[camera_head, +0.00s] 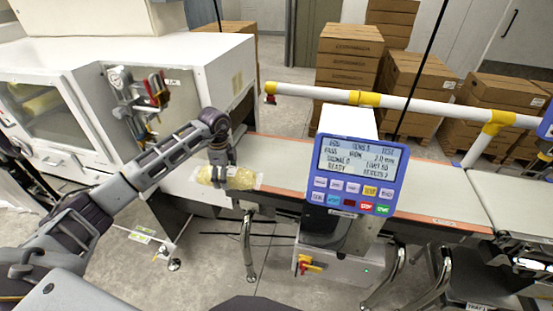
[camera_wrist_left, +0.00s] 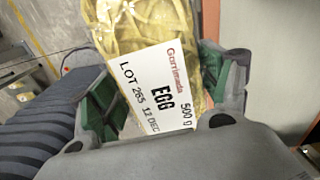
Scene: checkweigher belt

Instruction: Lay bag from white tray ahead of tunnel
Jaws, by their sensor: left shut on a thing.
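A clear bag of yellow noodles (camera_head: 228,178) is in my left gripper (camera_head: 222,160), at the near edge of the conveyor belt (camera_head: 275,155). In the left wrist view the bag (camera_wrist_left: 150,28) shows a white label reading EGG 500 g. It lies between the green pads of my left gripper (camera_wrist_left: 163,95), which is shut on it. I cannot tell whether the bag touches the surface below. A pale surface (camera_head: 200,192) shows beside the bag; I cannot tell whether it is the white tray. The tunnel is largely hidden behind the blue control panel (camera_head: 355,172). My right gripper is not in view.
A white cabinet (camera_head: 215,55) with hanging tools stands left of the belt. A white and yellow rail (camera_head: 400,104) runs behind the belt. Another conveyor (camera_head: 510,200) is at the right. Cardboard boxes (camera_head: 350,60) are stacked at the back. The belt between bag and panel looks clear.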

